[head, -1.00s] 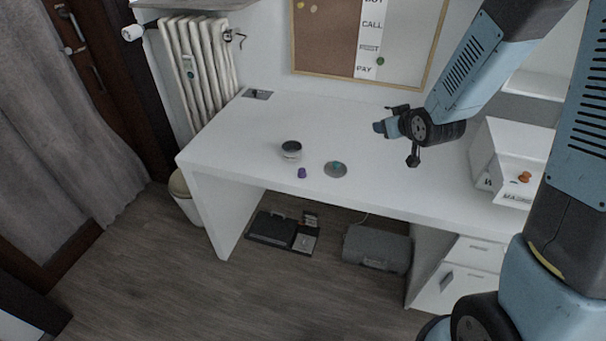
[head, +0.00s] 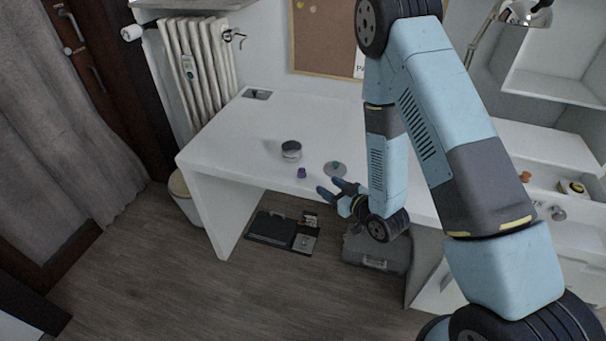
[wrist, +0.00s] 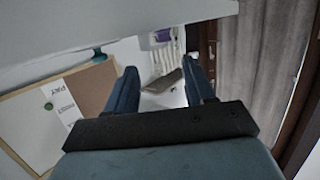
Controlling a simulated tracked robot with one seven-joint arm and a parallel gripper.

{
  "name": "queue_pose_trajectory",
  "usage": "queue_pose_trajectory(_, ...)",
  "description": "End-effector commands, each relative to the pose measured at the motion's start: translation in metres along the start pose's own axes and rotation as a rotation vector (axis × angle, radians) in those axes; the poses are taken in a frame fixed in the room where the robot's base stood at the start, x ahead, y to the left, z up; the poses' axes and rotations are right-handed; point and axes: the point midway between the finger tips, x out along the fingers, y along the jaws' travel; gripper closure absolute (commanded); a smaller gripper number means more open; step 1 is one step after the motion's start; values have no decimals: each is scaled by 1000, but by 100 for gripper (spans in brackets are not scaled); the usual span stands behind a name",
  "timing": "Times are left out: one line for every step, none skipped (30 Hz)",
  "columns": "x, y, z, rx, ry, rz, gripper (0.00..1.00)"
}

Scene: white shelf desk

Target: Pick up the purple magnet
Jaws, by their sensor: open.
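The purple magnet (head: 301,173) stands on the white desk (head: 235,130) near its front edge. In the wrist view, a small purple patch (wrist: 163,35) between and beyond the fingers looks like this magnet. My gripper (head: 330,187) is open and empty, just right of the magnet in the head view, by the desk's front edge. Its fingers point left toward the magnet and do not touch it. Both fingers show in the wrist view (wrist: 159,68), spread apart.
A dark-topped round jar (head: 291,150) stands behind the magnet. A grey disc with a teal magnet (head: 335,169) lies to its right, close to my fingers. A radiator (head: 200,70) is behind the desk at left. The left part of the desktop is mostly clear.

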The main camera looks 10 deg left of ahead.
Motion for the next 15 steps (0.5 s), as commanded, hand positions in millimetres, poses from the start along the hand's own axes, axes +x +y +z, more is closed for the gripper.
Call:
queue_pose_trajectory(-1, -4, 4, 3, 5, -7, 46)
queue_pose_trajectory(-1, -5, 5, 5, 10, -9, 46)
queue_pose_trajectory(-1, -7, 7, 7, 14, -13, 46)
queue_pose_trajectory(-1, -8, 7, 7, 16, -14, 46)
queue_pose_trajectory(1, -8, 7, 7, 19, -16, 46)
queue_pose_trajectory(4, -9, 7, 7, 21, -18, 46)
queue_pose_trajectory(7, -9, 7, 7, 22, -18, 46)
queue_pose_trajectory(10, -9, 7, 7, 23, -19, 46)
queue_pose_trajectory(17, -9, 6, 7, 24, -19, 46)
queue_pose_trajectory(22, -9, 6, 7, 24, -18, 46)
queue_pose_trajectory(27, -10, 6, 7, 24, -18, 46)
queue_pose_trajectory(35, -10, 6, 6, 24, -19, 46)
queue_pose_trajectory(40, -10, 6, 6, 23, -19, 46)
queue_pose_trajectory(45, -10, 6, 6, 23, -19, 46)
queue_pose_trajectory(52, -10, 5, 7, 24, -18, 46)
